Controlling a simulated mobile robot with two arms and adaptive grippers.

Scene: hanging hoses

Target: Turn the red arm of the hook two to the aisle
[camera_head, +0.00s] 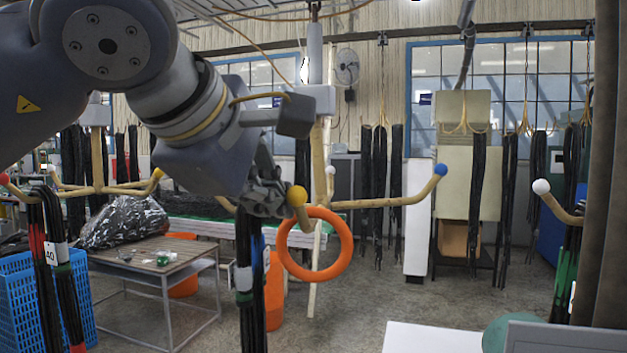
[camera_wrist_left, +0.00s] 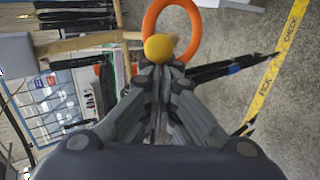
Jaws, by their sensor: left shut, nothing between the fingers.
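The middle hook has a wooden post (camera_head: 318,150) and arms with coloured ball tips. Its yellow ball (camera_head: 297,196) points towards me, its blue ball (camera_head: 440,170) points right, and its white ball (camera_head: 330,170) is behind. I see no red tip on this hook; that part is covered by my left arm. My left gripper (camera_head: 276,198) is shut and empty, its fingertips right beside the yellow ball. The wrist view shows the fingers (camera_wrist_left: 160,75) just below the yellow ball (camera_wrist_left: 158,47); I cannot tell if they touch. My right gripper is not in view.
An orange ring (camera_head: 345,246) hangs by the yellow arm. Black hoses (camera_head: 259,300) hang below my gripper. A left hook carries a red ball (camera_head: 4,178) and a yellow ball (camera_head: 158,173). A white-tipped arm (camera_head: 541,186) stands at right. The floor (camera_head: 375,300) right of centre is clear.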

